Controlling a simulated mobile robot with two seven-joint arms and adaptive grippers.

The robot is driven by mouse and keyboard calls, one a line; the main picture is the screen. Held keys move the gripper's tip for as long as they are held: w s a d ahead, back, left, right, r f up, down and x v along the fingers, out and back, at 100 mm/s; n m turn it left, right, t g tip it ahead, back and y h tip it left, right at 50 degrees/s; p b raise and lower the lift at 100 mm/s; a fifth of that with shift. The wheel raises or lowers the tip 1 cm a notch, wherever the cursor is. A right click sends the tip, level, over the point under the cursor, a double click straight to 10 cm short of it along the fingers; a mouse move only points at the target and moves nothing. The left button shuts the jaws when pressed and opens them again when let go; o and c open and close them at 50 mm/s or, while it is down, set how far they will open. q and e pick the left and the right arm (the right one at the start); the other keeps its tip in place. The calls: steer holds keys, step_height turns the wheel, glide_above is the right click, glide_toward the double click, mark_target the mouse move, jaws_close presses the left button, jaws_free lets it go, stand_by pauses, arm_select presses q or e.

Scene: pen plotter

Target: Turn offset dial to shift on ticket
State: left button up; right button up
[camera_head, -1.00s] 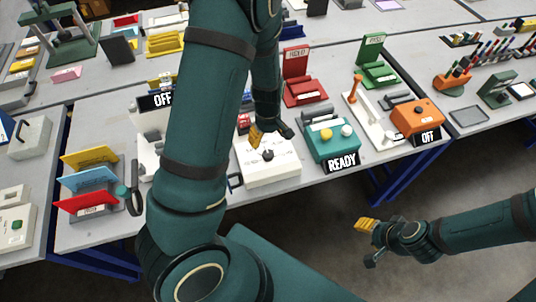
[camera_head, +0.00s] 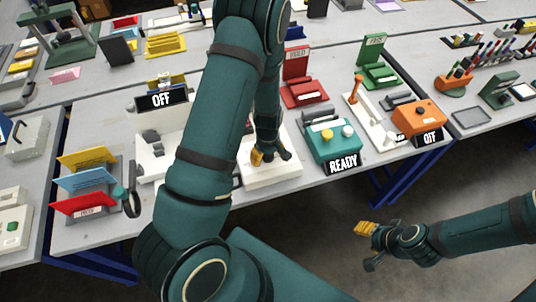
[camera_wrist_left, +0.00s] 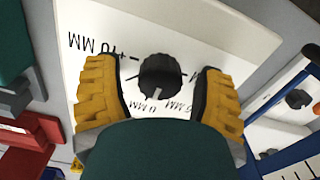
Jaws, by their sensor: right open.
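The offset dial (camera_wrist_left: 160,76) is a black round knob on a white panel (camera_wrist_left: 215,30) with printed MM marks around it, seen in the left wrist view. A light pointer line on the knob points down in that view, near the 0 MM mark. My left gripper (camera_wrist_left: 158,95) is open, with its yellow fingers on either side of the knob and gaps visible. In the head view my left gripper (camera_head: 268,157) is over the white dial box (camera_head: 275,175) and hides the knob. My right gripper (camera_head: 366,242) is open and empty, off the table. I cannot make out the ticket.
A teal box (camera_head: 335,148) with yellow and white buttons, labelled READY, stands right of the dial box. An orange box (camera_head: 418,118) labelled OFF is further right. Red (camera_head: 304,92) and green (camera_head: 378,75) stands are behind. Coloured trays (camera_head: 85,180) are at left.

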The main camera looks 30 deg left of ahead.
arm_select(q)
steer(key=c, duration=1)
steer(key=shift+m, duration=0.3)
jaws_close()
steer(key=m+b, duration=0.1)
steer(key=m, duration=0.3)
steer(key=shift+m, duration=0.3)
steer(key=m+b, duration=0.1)
steer(key=m, duration=0.3)
steer(key=shift+m, duration=0.3)
steer(key=m+b, duration=0.1)
steer(key=m, duration=0.2)
steer(key=shift+m, duration=0.3)
steer(key=shift+d+m+b, duration=0.1)
steer(key=shift+m+b, duration=0.55)
steer(key=shift+m, duration=1.65)
